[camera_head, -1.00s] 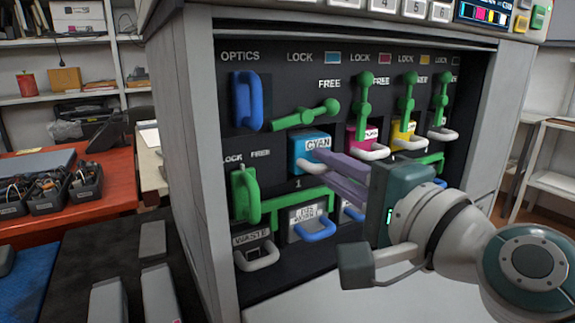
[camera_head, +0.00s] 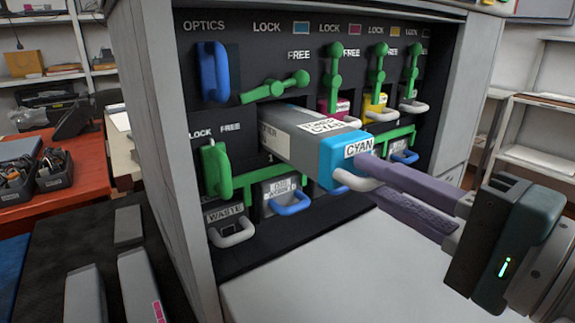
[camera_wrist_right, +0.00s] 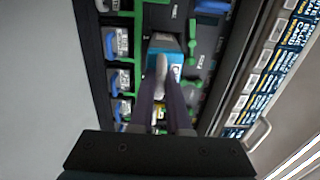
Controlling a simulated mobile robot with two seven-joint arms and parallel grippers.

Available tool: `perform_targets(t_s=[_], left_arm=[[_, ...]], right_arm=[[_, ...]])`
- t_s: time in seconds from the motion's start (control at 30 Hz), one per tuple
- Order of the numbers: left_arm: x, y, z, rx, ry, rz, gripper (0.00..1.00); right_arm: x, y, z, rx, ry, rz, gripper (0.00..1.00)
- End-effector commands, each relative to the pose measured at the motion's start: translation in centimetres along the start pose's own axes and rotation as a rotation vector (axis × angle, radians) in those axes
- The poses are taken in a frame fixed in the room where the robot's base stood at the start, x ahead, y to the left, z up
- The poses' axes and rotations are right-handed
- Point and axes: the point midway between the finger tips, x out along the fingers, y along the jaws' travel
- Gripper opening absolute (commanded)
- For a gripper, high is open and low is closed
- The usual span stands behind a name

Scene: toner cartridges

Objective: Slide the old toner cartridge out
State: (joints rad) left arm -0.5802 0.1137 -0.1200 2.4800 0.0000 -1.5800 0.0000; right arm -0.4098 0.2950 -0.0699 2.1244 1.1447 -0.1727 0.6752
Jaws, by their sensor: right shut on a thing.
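The cyan toner cartridge (camera_head: 308,142) is a long grey box with a cyan front end marked CYAN. It sticks well out of its slot in the printer, its rear end still inside the opening. My right gripper (camera_head: 375,180) is shut on the cartridge's pale front handle, with purple fingers reaching in from the right. In the right wrist view the fingers (camera_wrist_right: 167,100) close around the handle below the cyan face (camera_wrist_right: 165,56). The green cyan lock lever (camera_head: 274,88) lies sideways above the slot. My left gripper is not in view.
Magenta (camera_head: 334,106) and yellow (camera_head: 375,104) cartridges sit in their slots to the right, under upright green levers. A green lever (camera_head: 216,170) and waste handle (camera_head: 232,232) are at lower left. The space in front of the printer is free.

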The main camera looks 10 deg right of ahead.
Motion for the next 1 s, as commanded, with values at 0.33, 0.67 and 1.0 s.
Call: perform_targets(t_s=[0.33,0.67,1.0], left_arm=[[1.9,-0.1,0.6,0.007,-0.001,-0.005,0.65],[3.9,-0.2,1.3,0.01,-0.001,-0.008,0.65],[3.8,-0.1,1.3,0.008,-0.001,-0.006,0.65]], right_arm=[[-4.2,0.4,0.0,-0.001,0.0,0.002,0.0],[-7.7,0.3,0.0,-0.001,-0.001,0.002,0.0],[-7.9,0.0,0.0,0.0,0.0,-0.001,0.41]])
